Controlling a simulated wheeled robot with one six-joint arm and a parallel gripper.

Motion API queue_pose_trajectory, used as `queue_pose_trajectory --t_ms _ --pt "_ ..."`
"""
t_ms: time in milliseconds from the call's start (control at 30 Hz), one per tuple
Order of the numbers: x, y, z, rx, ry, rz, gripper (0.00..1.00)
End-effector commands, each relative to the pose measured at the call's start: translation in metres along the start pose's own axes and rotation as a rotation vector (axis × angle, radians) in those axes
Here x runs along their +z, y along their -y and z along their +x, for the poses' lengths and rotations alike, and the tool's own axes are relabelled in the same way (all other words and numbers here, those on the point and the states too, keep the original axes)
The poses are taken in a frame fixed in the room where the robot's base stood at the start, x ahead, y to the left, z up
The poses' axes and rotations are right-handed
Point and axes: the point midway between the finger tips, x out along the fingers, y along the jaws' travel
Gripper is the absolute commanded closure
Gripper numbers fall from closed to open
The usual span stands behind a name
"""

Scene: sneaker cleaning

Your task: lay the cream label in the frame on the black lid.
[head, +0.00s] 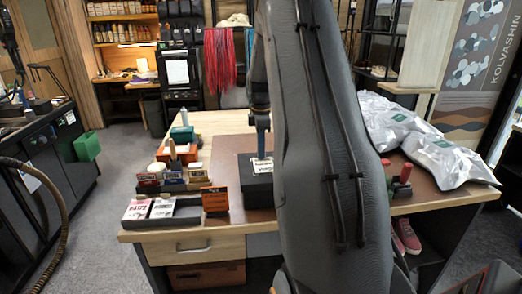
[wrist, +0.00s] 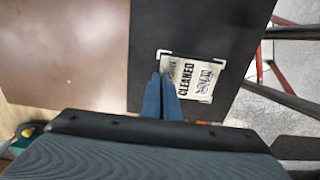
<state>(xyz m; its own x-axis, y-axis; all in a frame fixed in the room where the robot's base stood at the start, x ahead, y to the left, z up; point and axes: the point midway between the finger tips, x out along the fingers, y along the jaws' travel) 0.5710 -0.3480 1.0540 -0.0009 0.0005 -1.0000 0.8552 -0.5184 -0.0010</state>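The black lid (wrist: 145,30) shows in the wrist view and lies on top of a black box (head: 257,190) on the table in the head view. A frame with pale corner marks (wrist: 163,52) is on the lid. The cream label (wrist: 197,78), printed CLEANED with a code block, lies over the frame area, a little askew to it. It also shows in the head view (head: 263,166). My gripper (wrist: 163,76) has its blue fingers nearly together at the label's left edge and appears shut on it. The fingers hide the label's lower left corner. I cannot tell whether the label lies fully flat.
A brown mat (wrist: 75,45) lies beside the lid. An orange card (head: 215,200), a tray of small cards (head: 162,210) and jars stand left of the box. Silver bags (head: 440,155) lie at the table's right. My arm hides the table's middle in the head view.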

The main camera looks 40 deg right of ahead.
Motion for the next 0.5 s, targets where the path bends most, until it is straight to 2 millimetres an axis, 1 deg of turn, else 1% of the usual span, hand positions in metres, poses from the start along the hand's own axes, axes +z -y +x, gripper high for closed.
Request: queue_pose_trajectory --t_ms 100,133,233,267,500 --pt "-0.0001 -0.0001 0.0001 0.0 0.0 0.0 1.0" --pt "-0.0001 -0.0001 0.0001 0.0 0.0 0.0 0.97" --pt "0.0 -0.0001 0.0001 0.0 0.0 0.0 0.8" --pt "0.0 -0.0001 0.0 0.0 0.0 0.0 0.77" --pt "0.0 -0.0001 -0.0001 0.0 0.0 0.0 0.77"
